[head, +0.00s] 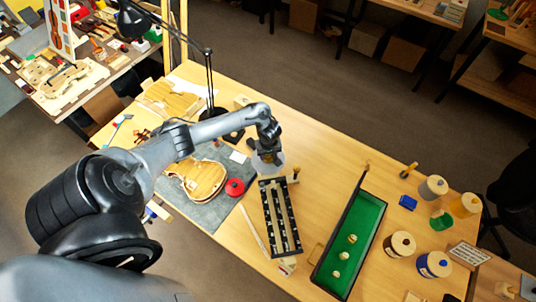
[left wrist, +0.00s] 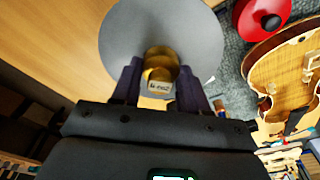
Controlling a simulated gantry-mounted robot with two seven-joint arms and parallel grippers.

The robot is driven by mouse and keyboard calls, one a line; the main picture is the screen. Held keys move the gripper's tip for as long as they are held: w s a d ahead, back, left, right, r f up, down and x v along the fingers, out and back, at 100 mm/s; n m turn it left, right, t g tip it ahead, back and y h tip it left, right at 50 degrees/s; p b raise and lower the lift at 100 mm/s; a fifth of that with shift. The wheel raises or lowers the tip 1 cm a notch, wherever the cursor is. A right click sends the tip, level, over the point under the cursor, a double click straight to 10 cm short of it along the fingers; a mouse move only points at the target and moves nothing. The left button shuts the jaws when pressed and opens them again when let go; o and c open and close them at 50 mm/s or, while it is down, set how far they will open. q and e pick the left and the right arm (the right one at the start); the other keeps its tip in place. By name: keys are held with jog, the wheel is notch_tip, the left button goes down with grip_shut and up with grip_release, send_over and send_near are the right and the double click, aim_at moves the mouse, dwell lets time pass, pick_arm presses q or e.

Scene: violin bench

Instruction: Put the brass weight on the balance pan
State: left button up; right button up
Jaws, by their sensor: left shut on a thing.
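The brass weight (left wrist: 161,64) is between the two fingers of my left gripper (left wrist: 158,88) in the left wrist view. The gripper is shut on it. The balance pan (left wrist: 128,38) is a round grey disc behind the weight in that view. In the head view my left gripper (head: 265,152) is over the pale pan (head: 268,165), and mostly hides the weight. I cannot tell whether the weight touches the pan. My right gripper is not in view.
A violin body (head: 203,180) lies on a grey mat (head: 212,214) with a round red-lidded thing (head: 235,187) beside it. A black slotted rack (head: 279,218) and a green-lined tray (head: 357,238) stand to the right. A black lamp (head: 209,85) rises behind my arm.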

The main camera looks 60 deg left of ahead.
pick_arm(q)
jog(key=shift+f, duration=0.1)
jog(key=o, duration=1.2)
